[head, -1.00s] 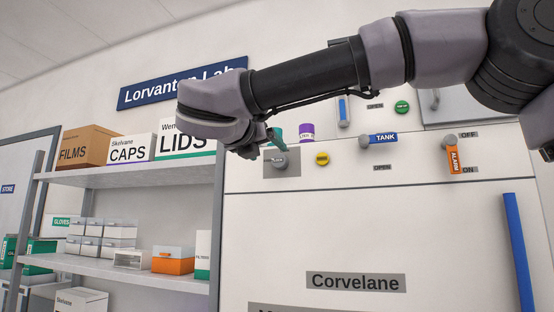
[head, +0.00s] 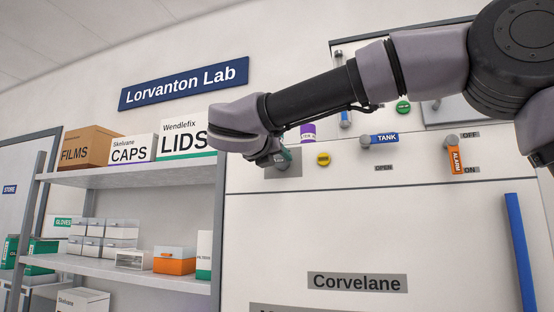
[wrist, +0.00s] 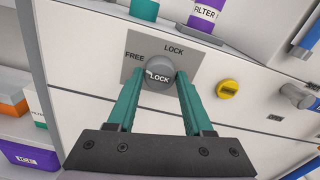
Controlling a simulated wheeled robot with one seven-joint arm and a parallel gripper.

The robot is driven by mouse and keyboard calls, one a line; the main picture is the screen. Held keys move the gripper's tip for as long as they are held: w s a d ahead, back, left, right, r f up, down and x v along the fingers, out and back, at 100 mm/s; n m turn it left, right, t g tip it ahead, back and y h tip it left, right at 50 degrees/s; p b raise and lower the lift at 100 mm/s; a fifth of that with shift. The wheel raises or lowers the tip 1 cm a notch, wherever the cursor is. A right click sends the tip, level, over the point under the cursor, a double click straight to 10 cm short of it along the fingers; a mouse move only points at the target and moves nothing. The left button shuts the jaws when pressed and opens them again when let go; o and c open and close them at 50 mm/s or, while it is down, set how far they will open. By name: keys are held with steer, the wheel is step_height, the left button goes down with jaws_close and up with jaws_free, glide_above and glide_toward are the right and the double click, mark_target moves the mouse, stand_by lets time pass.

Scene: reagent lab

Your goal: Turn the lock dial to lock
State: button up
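The lock dial (wrist: 159,72) is a grey round knob with a LOCK tag, on a grey plate (wrist: 134,56) on the white cabinet front. The plate is marked FREE at left and LOCK at top. My gripper (wrist: 158,80) has two teal fingers, open, one on each side of the dial with small gaps showing. Whether the tips reach past the knob's face, I cannot tell. In the head view my gripper (head: 275,158) is in front of the plate and hides most of the dial.
A yellow knob (wrist: 228,88) is close to the right of the plate. Further right are the blue TANK handle (head: 384,138) and orange ALARM handle (head: 455,157). A purple-labelled filter item (wrist: 206,14) is above. A shelf with boxes (head: 130,170) stands at left.

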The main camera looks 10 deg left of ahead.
steer(key=shift+m, duration=0.4)
jaws_close()
steer(key=m, duration=0.8)
steer(key=shift+d+m, duration=0.1)
steer(key=shift+m, duration=0.2)
steer(key=m, duration=0.8)
steer(key=shift+f+m, duration=0.1)
steer(key=shift+m, duration=0.3)
steer(key=o, duration=1.3)
jaws_free()
